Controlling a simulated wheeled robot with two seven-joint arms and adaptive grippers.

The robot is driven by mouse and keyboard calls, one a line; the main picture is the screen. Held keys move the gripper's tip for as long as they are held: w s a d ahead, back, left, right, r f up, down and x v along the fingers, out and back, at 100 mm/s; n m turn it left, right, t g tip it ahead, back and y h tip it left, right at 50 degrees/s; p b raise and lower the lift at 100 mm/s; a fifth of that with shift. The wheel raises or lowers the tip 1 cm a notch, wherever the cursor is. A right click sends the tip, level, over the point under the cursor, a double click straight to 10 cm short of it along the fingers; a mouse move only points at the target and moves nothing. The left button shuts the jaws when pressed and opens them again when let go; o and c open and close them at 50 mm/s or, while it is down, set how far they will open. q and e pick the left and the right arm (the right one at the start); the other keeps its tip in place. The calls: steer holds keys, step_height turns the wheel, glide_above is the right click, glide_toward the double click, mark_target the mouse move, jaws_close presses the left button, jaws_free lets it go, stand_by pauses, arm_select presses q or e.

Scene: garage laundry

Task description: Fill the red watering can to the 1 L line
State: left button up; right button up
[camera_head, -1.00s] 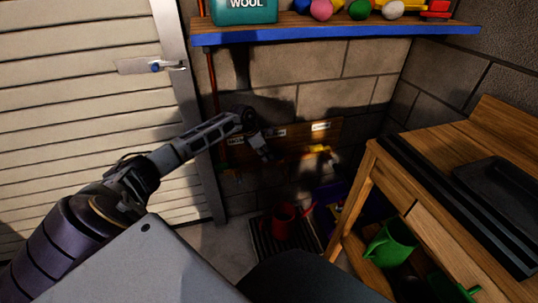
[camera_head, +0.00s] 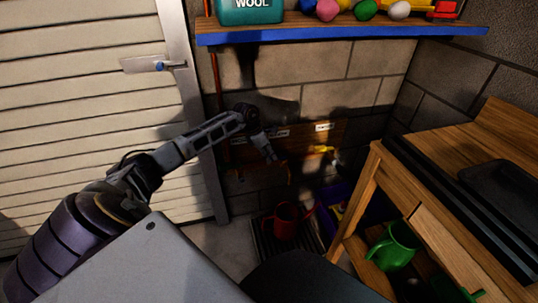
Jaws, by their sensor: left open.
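The red watering can (camera_head: 287,222) stands upright on a dark ribbed grate (camera_head: 265,240) on the floor in the corner, in shadow. Its spout points up to the right. Its 1 L line and any water inside cannot be made out. My left gripper (camera_head: 270,155) is above the can, in front of a wooden board (camera_head: 240,150) on the wall. It is open, apart from the can, and small in the view. A yellow tap-like fitting (camera_head: 321,149) is on the board to the right of the gripper. My right gripper is not in view.
A wooden bench (camera_head: 440,220) stands at the right, with a green watering can (camera_head: 395,246) on its lower shelf. A blue-edged shelf (camera_head: 340,32) with a teal wool box (camera_head: 250,11) hangs above. A purple crate (camera_head: 332,205) sits beside the grate. A slatted door (camera_head: 80,100) is at left.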

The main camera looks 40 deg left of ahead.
arm_select(q)
steer(key=v, duration=1.1)
steer(key=shift+s+r, duration=0.2)
stand_by(0.4)
